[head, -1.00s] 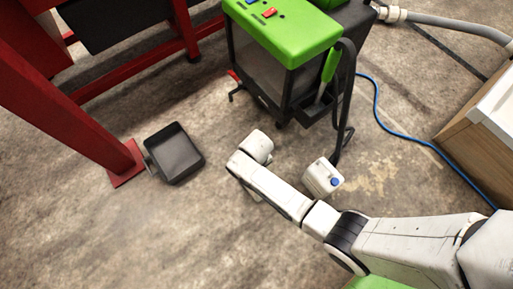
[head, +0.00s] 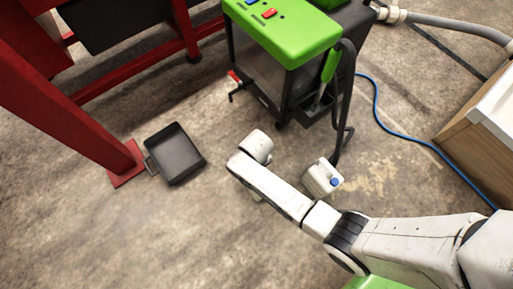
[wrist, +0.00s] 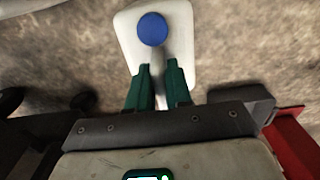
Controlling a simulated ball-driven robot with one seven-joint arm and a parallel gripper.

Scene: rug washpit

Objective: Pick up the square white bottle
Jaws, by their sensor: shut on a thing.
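The square white bottle (head: 318,184) has a blue cap and shows just right of my forearm in the head view. In the wrist view the bottle (wrist: 183,32) is at the top centre, seen from above with its round blue cap. My gripper (wrist: 158,68) has its green fingers on either side of the bottle's pale narrow part below the cap, shut on it. The fingers are hidden in the head view. I cannot tell whether the bottle's base touches the floor.
A green-topped machine (head: 283,28) with a black hose stands behind the bottle. A black tray (head: 175,153) lies on the floor beside a red post (head: 75,115). A blue cable (head: 378,112) runs at the right, near a wooden cabinet (head: 480,135). Floor at the lower left is clear.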

